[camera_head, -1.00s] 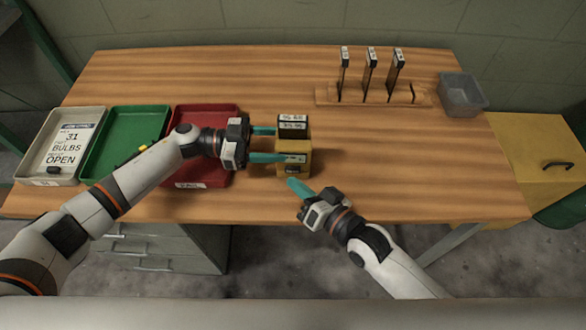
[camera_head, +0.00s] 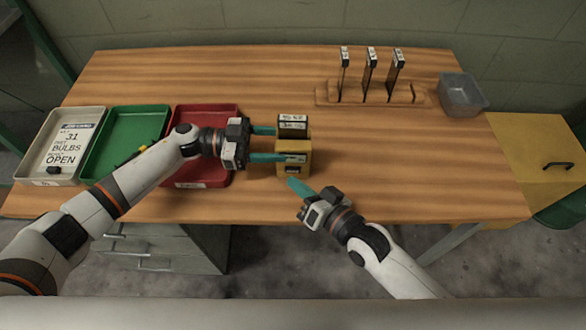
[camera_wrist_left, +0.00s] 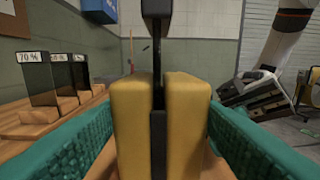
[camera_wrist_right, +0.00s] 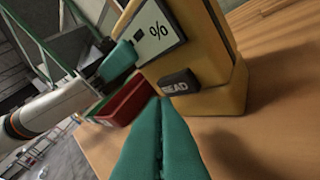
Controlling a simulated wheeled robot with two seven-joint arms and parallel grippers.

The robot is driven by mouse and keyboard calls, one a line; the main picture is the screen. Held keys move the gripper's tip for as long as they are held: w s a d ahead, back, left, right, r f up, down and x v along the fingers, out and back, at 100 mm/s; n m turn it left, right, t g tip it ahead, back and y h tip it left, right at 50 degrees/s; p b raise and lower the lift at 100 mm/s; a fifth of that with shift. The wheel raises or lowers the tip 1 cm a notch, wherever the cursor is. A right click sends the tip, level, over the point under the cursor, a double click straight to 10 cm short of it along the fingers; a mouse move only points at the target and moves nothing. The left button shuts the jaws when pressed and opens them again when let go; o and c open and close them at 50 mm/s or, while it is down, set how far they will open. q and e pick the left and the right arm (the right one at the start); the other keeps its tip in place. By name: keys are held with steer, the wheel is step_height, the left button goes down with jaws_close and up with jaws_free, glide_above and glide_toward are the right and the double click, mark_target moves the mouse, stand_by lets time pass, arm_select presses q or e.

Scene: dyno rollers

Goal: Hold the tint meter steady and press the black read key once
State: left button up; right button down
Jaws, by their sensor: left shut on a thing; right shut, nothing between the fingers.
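The yellow tint meter (camera_head: 304,160) stands upright on the table. A dark labelled plate (camera_head: 293,121) rises from its top slot, and in the left wrist view the meter's two yellow halves (camera_wrist_left: 140,125) flank this dark strip. My left gripper (camera_head: 272,144) is shut on the meter, one finger on the far side and one on the near side. In the right wrist view, the meter's screen (camera_wrist_right: 163,33) shows a % sign above the black READ key (camera_wrist_right: 180,83). My right gripper (camera_head: 291,182) is shut and empty, its tips just short of and below the key, apparently not touching it.
White (camera_head: 47,179), green (camera_head: 97,170) and red (camera_head: 207,108) trays lie at the left. A wooden stand (camera_head: 322,96) with several tinted plates and a grey bin (camera_head: 462,92) are at the back right. The table right of the meter is clear.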

steer(key=shift+w, duration=0.35)
steer(key=shift+w, duration=0.4)
stand_by(0.5)
stand_by(0.3)
steer(key=shift+s, duration=0.85)
steer(key=shift+s+a, duration=0.1)
steer(key=shift+s, duration=2.4)
arm_select(q)
steer(key=o, duration=0.9)
